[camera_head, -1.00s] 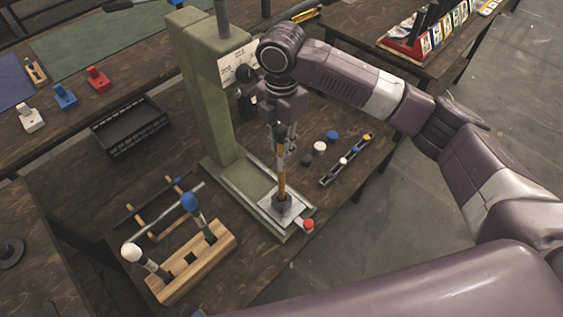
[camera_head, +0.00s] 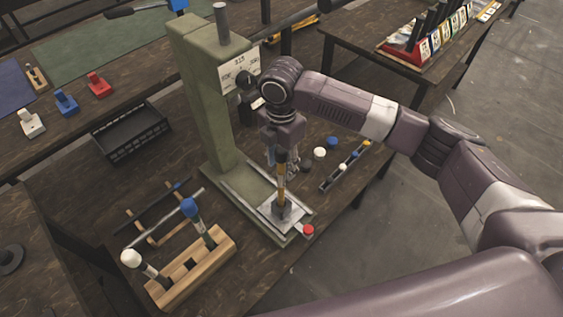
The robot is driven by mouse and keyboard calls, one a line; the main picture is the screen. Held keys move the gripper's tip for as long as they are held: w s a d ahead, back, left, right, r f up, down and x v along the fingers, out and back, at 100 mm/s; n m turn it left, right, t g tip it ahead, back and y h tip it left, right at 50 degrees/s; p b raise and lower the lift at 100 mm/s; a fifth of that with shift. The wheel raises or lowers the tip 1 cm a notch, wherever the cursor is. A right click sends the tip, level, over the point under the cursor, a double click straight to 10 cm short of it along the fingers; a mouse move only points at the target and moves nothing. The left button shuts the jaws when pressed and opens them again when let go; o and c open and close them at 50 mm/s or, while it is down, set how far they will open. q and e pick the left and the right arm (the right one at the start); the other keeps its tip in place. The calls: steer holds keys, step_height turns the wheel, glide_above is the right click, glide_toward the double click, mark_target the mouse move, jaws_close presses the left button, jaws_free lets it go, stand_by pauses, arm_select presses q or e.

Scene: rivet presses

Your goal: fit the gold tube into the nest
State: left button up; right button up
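The gold tube (camera_head: 281,178) stands roughly upright at the press, with a dark upper end. Its lower end is in the dark collar of the nest (camera_head: 280,210), on a light plate on the press base. How deep it sits is hidden. My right gripper (camera_head: 283,163) points down over the tube's upper end, its fingers apart on either side of it; it appears open. My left gripper is not in view.
The green press (camera_head: 201,107) rises behind the tube. A red button (camera_head: 308,231) is at the base's front right. A wooden rack (camera_head: 190,270) holds white-topped and blue-topped tools. A narrow strip (camera_head: 345,166) and loose caps lie right. A black tray (camera_head: 131,132) is left.

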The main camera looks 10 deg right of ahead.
step_height(320, 180, up, 8)
steer(key=shift+f, duration=0.1)
stand_by(0.5)
stand_by(0.4)
